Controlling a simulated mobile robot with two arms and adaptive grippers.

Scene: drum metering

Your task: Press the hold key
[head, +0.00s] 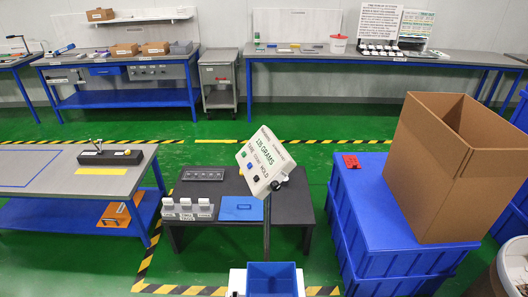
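A tilted white panel (264,162) stands on a thin dark post (267,230) in the middle of the head view. It carries green lettering that seems to read a weight in grams, with smaller black lettering below. A green key (244,154), a blue key (249,166) and a dark key (256,177) sit along its lower left edge. The key labels are too small to read surely, so I cannot tell which is the hold key. A black knob (275,185) is at the panel's lower right. Neither of my grippers is in view.
A blue bin (272,283) is at the post's foot. Behind is a low dark table (291,203) with white-topped containers (186,208) and a blue pad (241,208). Blue crates (383,213) bear an open cardboard box (431,170) at right. A grey workbench (40,170) is left.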

